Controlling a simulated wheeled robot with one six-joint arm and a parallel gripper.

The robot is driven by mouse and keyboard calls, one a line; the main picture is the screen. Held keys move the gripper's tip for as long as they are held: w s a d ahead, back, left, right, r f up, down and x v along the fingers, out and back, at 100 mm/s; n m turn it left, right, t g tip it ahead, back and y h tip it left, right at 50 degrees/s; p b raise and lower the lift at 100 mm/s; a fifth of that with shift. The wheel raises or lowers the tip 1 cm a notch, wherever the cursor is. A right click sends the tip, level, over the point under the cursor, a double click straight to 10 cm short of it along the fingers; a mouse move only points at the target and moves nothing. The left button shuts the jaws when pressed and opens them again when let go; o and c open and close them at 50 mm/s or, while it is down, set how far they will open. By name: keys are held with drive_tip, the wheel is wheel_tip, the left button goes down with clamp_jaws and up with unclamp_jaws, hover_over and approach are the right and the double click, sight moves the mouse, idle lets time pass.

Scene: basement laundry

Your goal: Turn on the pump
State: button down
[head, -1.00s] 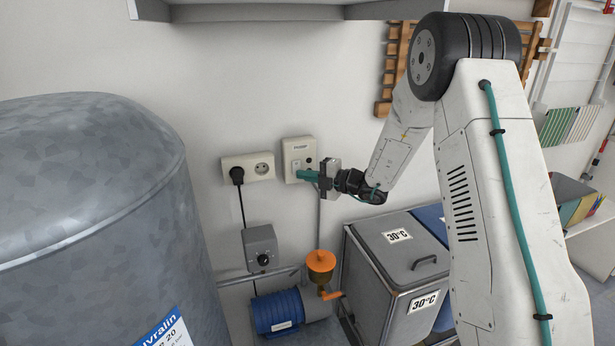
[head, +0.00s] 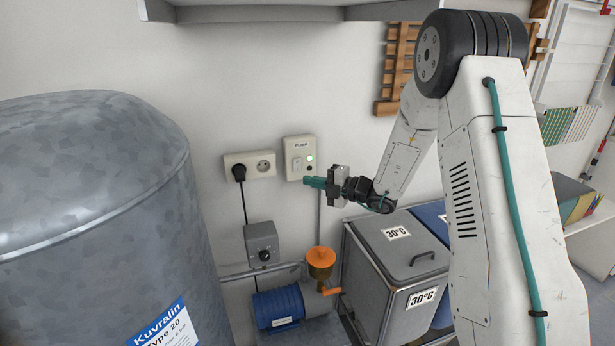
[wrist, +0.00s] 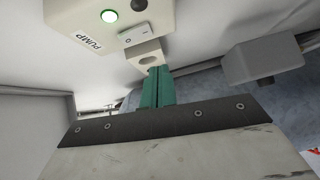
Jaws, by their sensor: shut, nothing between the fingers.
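The pump switch box (head: 291,172) is a cream box on the wall marked PUMP. It bears a white rocker switch (head: 297,164) and a green lamp (head: 309,157), which is lit. The box, rocker (wrist: 138,35) and glowing lamp (wrist: 109,16) also show in the wrist view. My gripper (head: 306,182), with green fingers, is shut and empty just below the rocker, in front of the box's lower part. In the wrist view its fingertips (wrist: 158,72) point toward the box and look apart from the rocker. The blue pump (head: 279,309) stands low by the wall.
A wall outlet (head: 262,165) with a black plug is left of the box. A grey control box (head: 262,243) hangs below. A large galvanized tank (head: 90,190) fills the left. A shelf (head: 270,12) juts out above.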

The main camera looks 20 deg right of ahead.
drive_tip(key=v, duration=0.9)
drive_tip(key=shift+f, duration=0.7)
drive_tip(key=shift+w+d, duration=0.15)
